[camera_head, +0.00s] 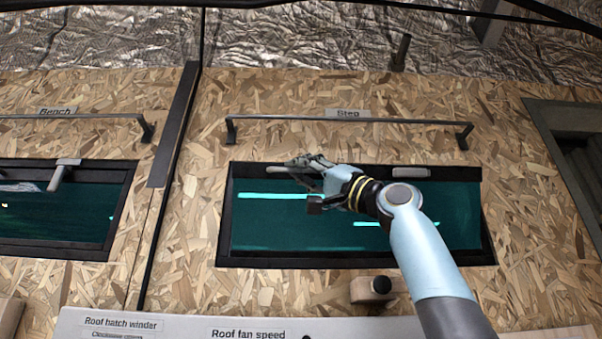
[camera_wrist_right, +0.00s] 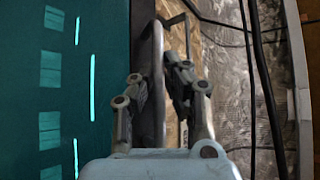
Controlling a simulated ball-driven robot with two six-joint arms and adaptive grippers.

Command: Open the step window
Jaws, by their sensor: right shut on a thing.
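The step window (camera_head: 270,230) is a wide dark-framed pane in the chipboard wall, under the "Step" label (camera_head: 348,114). Its teal glass (camera_wrist_right: 60,70) fills the left of the wrist view. A light grey latch (camera_head: 410,172) sits at its top right edge. My right gripper (camera_head: 305,163) is at the window's top edge, left of centre. In the wrist view its fingers (camera_wrist_right: 158,95) are closed on a grey latch-like piece (camera_wrist_right: 152,70), partly hidden by the fingers. I cannot tell whether the window stands ajar. My left gripper is out of view.
A dark rail (camera_head: 350,119) runs above the step window. The bench window (camera_head: 60,252) with its grey latch (camera_head: 64,173) is at left. A wooden block with a black knob (camera_head: 372,288) is below. A labelled panel (camera_head: 180,320) lies at the bottom.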

